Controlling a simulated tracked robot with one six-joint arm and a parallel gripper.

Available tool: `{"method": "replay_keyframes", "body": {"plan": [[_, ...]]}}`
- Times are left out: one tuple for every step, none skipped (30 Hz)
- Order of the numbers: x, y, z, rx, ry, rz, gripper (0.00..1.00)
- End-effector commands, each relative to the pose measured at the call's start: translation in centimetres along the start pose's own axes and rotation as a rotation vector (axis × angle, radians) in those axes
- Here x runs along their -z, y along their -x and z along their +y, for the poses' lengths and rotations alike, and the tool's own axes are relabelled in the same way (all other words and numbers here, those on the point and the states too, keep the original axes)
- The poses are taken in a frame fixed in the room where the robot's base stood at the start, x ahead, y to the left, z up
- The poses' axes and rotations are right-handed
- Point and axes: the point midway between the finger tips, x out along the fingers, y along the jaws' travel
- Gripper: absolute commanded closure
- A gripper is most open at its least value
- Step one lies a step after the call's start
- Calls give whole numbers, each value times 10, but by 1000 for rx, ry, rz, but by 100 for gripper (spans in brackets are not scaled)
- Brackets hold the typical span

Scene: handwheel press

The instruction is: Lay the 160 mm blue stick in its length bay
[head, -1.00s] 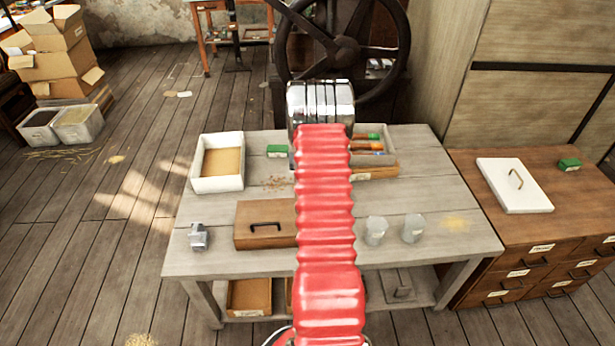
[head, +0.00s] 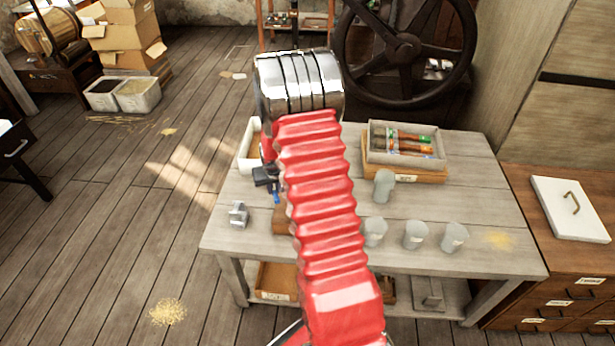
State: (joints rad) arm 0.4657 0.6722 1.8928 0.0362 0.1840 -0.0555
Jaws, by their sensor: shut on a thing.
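My gripper (head: 266,180) is left of my red arm, low over the left part of the grey table. It is shut on a blue stick (head: 277,197), of which only a short blue piece shows below the jaws. My arm hides the rest, so I cannot tell its length or whether it touches anything. A grey tray (head: 372,152) at the back right of the table holds several sticks with green, orange and reddish parts. It sits on a brown labelled wooden box (head: 425,177). I cannot make out a length bay for the blue stick.
A white open box (head: 246,150) is partly hidden behind my arm. Several grey cups (head: 415,235) stand on the table's front right and middle. A small metal block (head: 238,214) sits at the left edge. A large handwheel (head: 405,47) stands behind the table.

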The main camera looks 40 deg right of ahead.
Motion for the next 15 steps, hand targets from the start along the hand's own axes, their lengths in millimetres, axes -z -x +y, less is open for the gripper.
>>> {"method": "replay_keyframes", "body": {"plan": [[-8, 6, -25, 15, 36, 0, 100], [-12, 8, -37, 22, 54, 0, 100], [-18, 13, -54, 32, 78, 0, 100], [-23, 16, -65, 40, 96, 0, 100], [-28, 19, -77, 47, 114, 0, 100], [-36, 23, -92, 57, 139, 0, 100], [-42, 26, -103, 65, 156, 0, 100], [-48, 30, -114, 72, 174, 0, 100], [-56, 35, -128, 82, 198, 1, 100], [-63, 38, -138, 90, 216, 0, 100], [-70, 42, -148, 97, 234, 0, 100], [-79, 47, -161, 107, 257, 1, 100], [-86, 50, -170, 115, 276, 1, 100], [-93, 54, -179, 122, 293, 0, 100], [-103, 59, -190, 132, 315, 0, 100]]}}
